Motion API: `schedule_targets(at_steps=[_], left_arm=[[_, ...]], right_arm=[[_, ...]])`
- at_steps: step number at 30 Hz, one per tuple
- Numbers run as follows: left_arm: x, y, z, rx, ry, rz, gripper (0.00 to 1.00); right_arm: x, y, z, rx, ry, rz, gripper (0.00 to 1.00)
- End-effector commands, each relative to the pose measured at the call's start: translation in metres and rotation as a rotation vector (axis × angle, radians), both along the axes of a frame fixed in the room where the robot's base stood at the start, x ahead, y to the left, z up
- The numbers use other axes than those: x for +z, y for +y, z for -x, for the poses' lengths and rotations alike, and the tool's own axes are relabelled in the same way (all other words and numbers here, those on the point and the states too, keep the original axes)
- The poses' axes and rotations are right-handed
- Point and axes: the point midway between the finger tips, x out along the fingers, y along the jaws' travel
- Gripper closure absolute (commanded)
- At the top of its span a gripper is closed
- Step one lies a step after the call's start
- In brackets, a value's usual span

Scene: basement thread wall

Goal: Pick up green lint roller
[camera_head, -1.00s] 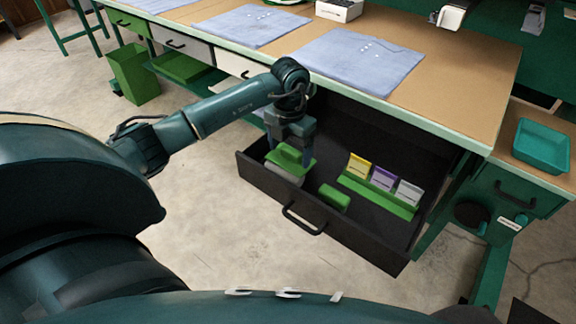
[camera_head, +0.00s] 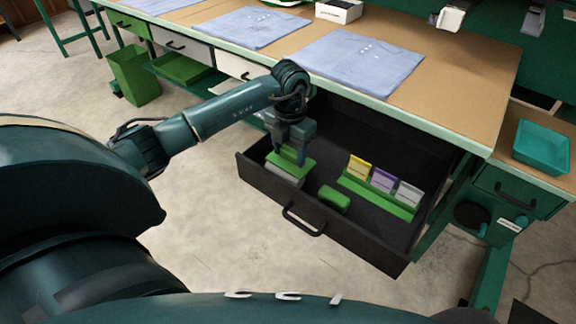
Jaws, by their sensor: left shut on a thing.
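I cannot tell whether the roller still touches the drawer floor. My right gripper is not in view.
A small green block (camera_head: 334,198) lies to the right of the roller. A green rack (camera_head: 375,195) holds yellow, purple and grey packets farther right. The drawer front has a black handle (camera_head: 304,220). The workbench (camera_head: 450,110) edge overhangs the drawer's back.

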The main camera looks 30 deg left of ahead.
Motion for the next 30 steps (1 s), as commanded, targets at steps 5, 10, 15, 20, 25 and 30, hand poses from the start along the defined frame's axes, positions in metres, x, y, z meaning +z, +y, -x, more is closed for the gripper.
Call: schedule_targets(at_steps=[5,10,15,20,25,30], left_arm=[[0.001,0.000,0.000,0.000,-0.001,0.000,0.84],[0.009,0.000,-0.001,0.000,-0.004,0.000,0.84],[0.040,0.000,-0.002,-0.001,-0.007,0.001,0.84],[0.072,0.000,-0.001,0.000,-0.005,-0.001,0.84],[0.094,0.000,-0.001,0.000,-0.003,0.000,0.84],[0.101,0.000,0.000,0.000,0.000,0.000,0.84]], right_arm=[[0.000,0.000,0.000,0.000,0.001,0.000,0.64],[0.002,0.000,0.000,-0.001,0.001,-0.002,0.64],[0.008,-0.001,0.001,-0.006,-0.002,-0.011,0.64],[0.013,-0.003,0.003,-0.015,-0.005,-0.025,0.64],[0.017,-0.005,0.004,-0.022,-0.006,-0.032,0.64],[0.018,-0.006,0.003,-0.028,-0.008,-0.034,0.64]])
